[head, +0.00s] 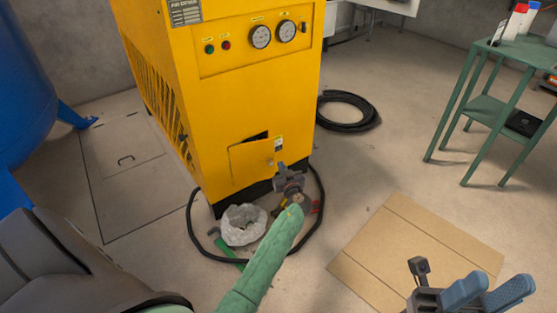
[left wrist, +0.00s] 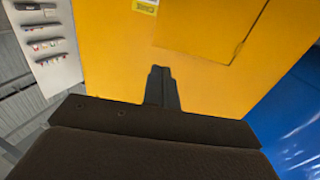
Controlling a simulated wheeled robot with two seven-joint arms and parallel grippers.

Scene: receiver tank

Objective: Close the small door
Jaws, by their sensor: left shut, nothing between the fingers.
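The small door (head: 250,163) is a yellow panel low on the front of the yellow air dryer (head: 225,95). It stands slightly ajar, with a dark gap along its top edge. A small latch shows near its right side. My left gripper (head: 281,170) is shut and empty, close to the door's lower right corner; I cannot tell if it touches. In the left wrist view the closed fingers (left wrist: 161,73) point at the yellow front, and part of the door's outline (left wrist: 212,30) shows above them. My right gripper (head: 488,290) is open and empty at the lower right.
A black hose (head: 190,225) loops on the floor by the dryer, around a whitish sack (head: 242,225). Another hose coil (head: 346,110) lies behind. A cardboard sheet (head: 415,250) lies on the right, before a green table (head: 500,105). A blue tank (head: 25,90) stands left.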

